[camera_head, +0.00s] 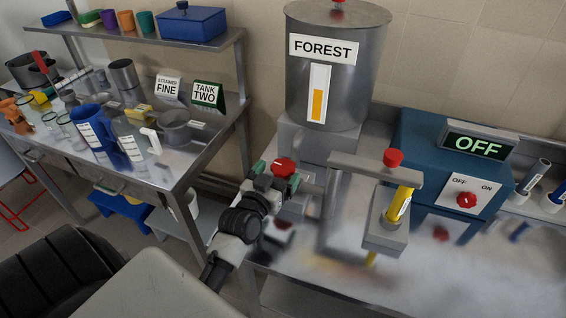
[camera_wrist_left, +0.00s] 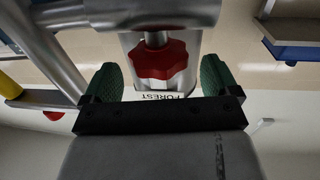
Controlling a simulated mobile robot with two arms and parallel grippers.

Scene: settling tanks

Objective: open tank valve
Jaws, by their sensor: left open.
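The steel tank labelled FOREST (camera_head: 338,75) stands at the back centre on a grey block. Its red lobed valve knob (camera_head: 285,165) is low at the tank's front left. The knob (camera_wrist_left: 160,62) also shows in the left wrist view, on a metal stem below a pipe. My left gripper (camera_head: 276,175) is open, with its green fingertips on either side of the knob. In the left wrist view the fingers (camera_wrist_left: 160,84) have visible gaps to the knob, so I see no contact. My right gripper is not in view.
A blue unit reading OFF (camera_head: 480,145) is further right. A cluttered bench (camera_head: 185,160) with a shelf is at left.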

